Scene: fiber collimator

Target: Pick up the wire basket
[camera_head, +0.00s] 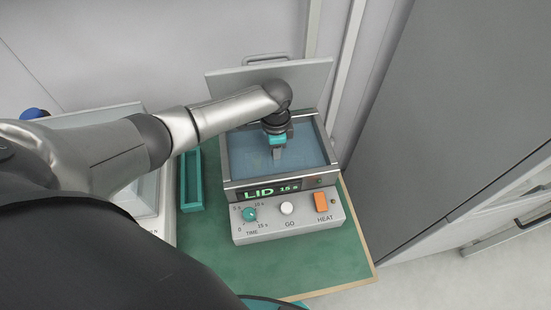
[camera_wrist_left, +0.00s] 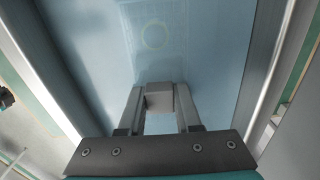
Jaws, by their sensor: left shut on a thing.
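The wire basket is hard to make out. In the left wrist view, a faint grid-like outline of the basket (camera_wrist_left: 158,45) shows under the pale blue liquid. A small grey block, apparently its grip (camera_wrist_left: 160,97), sits between my fingertips. My left gripper (camera_head: 278,153) points down into the open bath of the grey heated cleaner (camera_head: 290,227). In the left wrist view, its two fingers (camera_wrist_left: 160,104) are closed on the grey block. How far the basket stands off the bath floor cannot be told. My right gripper is not in view.
The cleaner's lid (camera_head: 235,82) stands raised behind the bath, and its display reads LID 15 s. A teal tray (camera_head: 191,181) lies left of the cleaner on the green mat (camera_head: 215,245). A grey cabinet (camera_head: 440,110) stands to the right.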

